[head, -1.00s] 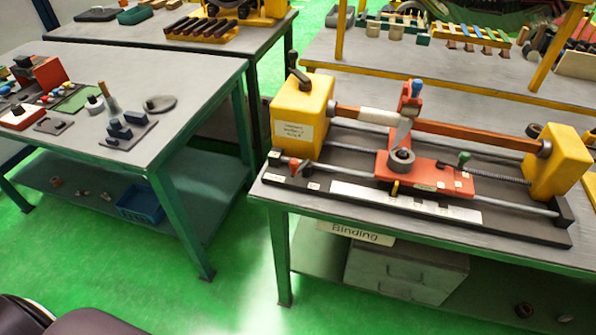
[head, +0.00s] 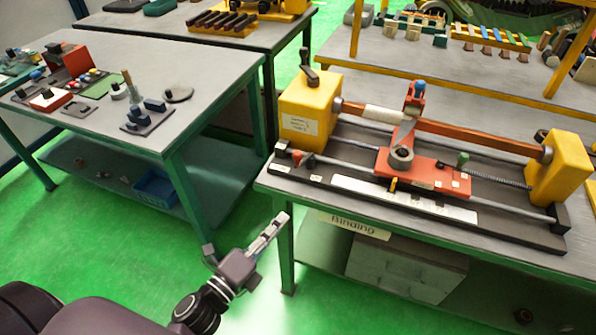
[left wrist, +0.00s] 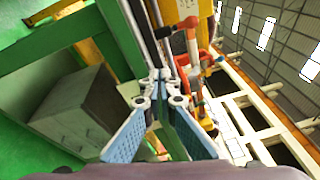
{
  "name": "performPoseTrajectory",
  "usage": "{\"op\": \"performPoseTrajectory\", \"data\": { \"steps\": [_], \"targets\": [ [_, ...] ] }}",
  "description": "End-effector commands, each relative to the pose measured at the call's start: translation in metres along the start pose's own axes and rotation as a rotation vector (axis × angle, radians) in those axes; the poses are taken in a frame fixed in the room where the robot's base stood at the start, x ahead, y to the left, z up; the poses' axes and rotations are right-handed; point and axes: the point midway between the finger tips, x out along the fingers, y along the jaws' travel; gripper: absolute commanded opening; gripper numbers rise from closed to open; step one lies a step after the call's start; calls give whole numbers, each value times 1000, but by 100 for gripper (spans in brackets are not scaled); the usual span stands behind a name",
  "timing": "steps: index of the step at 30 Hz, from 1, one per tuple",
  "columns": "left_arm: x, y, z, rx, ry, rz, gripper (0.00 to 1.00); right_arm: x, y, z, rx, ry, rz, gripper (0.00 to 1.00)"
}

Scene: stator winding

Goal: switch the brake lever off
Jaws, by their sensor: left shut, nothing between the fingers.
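The winding machine has a black lever (head: 309,65) standing on its left yellow box (head: 307,108). A blue-topped red handle (head: 415,96) stands behind the carriage. I cannot tell which of these is the brake lever. My left gripper (head: 281,219) is shut and empty, apart from the machine, by the table's front left corner. Its closed fingers also show in the left wrist view (left wrist: 158,78). My right gripper is not in view.
The machine stands on a grey table (head: 278,188) with a "Binding" label (head: 354,226) on its front edge. A drawer cabinet (head: 405,270) is underneath. Another table (head: 150,75) with small parts stands at left. Open green floor lies between the tables.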

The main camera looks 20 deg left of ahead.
Motion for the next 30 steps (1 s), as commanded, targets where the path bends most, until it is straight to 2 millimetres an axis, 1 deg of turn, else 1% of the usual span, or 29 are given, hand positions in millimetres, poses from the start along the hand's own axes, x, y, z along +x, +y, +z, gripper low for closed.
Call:
{"op": "performPoseTrajectory", "data": {
  "steps": [1, 3, 6, 16, 19, 23, 26, 30],
  "targets": [
    [0, -17, 2, 47, 5, -29, 0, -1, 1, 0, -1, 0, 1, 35],
    [0, -32, 3, 95, 10, -58, 0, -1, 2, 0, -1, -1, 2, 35],
    [-1, -44, 3, 132, 14, -80, 0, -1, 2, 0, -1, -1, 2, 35],
    [0, -45, 3, 137, 14, -83, 0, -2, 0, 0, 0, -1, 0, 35],
    [3, -46, 3, 137, 14, -83, 0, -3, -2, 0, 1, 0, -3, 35],
    [18, -49, 4, 136, 13, -84, 0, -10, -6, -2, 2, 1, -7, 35],
    [37, -52, 4, 136, 13, -86, 0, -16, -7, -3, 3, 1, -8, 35],
    [67, -55, 4, 136, 13, -86, 0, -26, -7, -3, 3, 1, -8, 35]
  ]
}}
